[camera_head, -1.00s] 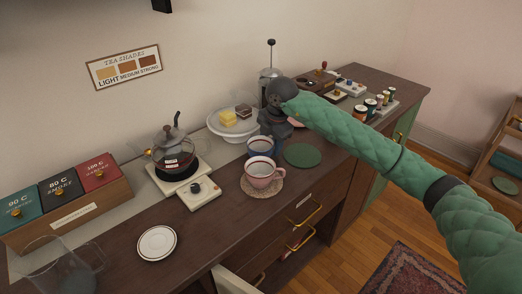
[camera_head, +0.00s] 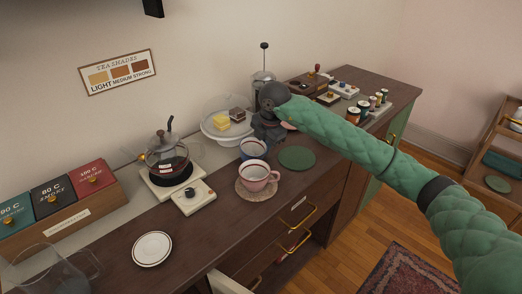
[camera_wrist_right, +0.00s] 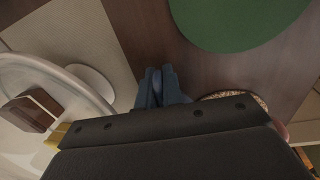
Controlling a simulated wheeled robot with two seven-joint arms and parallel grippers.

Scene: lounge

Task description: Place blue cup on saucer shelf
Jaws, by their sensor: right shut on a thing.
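The blue cup (camera_head: 254,148), with a pale rim, is on or just above the dark counter, behind a pink cup; I cannot tell whether it touches the counter. My right gripper (camera_head: 266,132) comes down at its far side and is shut on it. The grip itself is mostly hidden in the head view. In the right wrist view the fingertips (camera_wrist_right: 161,86) are close together, and the cup is not clear. A white saucer (camera_head: 152,249) with a dark ring lies on the counter at the front left. I cannot tell which surface is the saucer shelf. My left gripper is not in view.
The pink cup (camera_head: 257,175) stands on a woven coaster close by. A green round mat (camera_head: 297,158) lies to the right, a cake stand (camera_head: 217,133) behind left, and a glass teapot (camera_head: 167,155) farther left. A wooden rack (camera_head: 485,150) stands at far right.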

